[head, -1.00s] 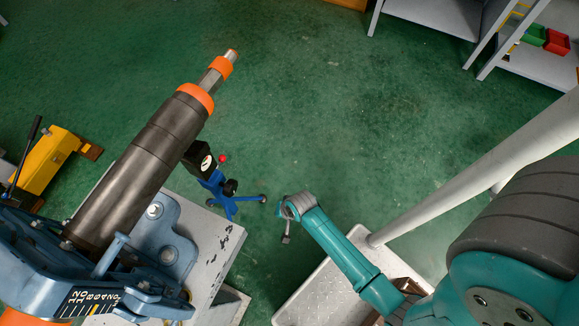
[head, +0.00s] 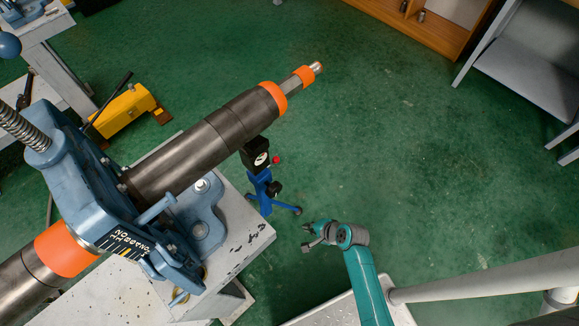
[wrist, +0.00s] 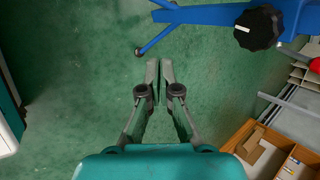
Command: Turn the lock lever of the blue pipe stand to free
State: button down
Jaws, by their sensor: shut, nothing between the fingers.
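The blue pipe stand (head: 264,190) stands on the green floor beside the vise bench, under the dark pipe (head: 215,130). It has a black head (head: 254,153), a red ball (head: 276,160) that looks like a lever's end, and a black knob (head: 273,189). My gripper (head: 306,236) is shut and empty, to the right of the stand and apart from it. In the wrist view the closed fingers (wrist: 160,72) point toward a blue leg (wrist: 150,44); the black knob (wrist: 258,27) and part of the red ball (wrist: 315,66) are at upper right. The lever's arm is mostly hidden.
The blue-grey vise (head: 90,180) holds the pipe, which juts out over the floor above the stand. The bench's edge (head: 250,245) lies left of my gripper. A yellow machine (head: 122,108) stands at left. Open green floor lies to the right of the stand.

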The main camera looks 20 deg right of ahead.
jog(key=w+d+r+m+t+y, duration=0.4)
jog(key=w+d+r+m+t, duration=0.3)
jog(key=w+r+m, duration=0.5)
jog(key=w+a+f+g, duration=0.1)
jog(key=w+a+f, duration=0.3)
jog(key=w, duration=0.6)
jog(key=shift+a, duration=1.05)
jog(key=shift+w+a+r+m+g+h, duration=0.15)
jog(key=shift+w+a+r+g+h, duration=0.1)
jog(key=shift+w+r+g, duration=0.3)
jog(key=shift+w+a+r+m+g+h, duration=0.1)
jog(key=shift+w+a+r+g+h, duration=0.2)
jog(key=shift+w, duration=0.35)
jog(key=shift+w+a+r+m+g+h, duration=0.15)
jog(key=shift+w+r+g, duration=0.25)
jog(key=shift+w+g, duration=0.2)
jog(key=shift+r, duration=0.15)
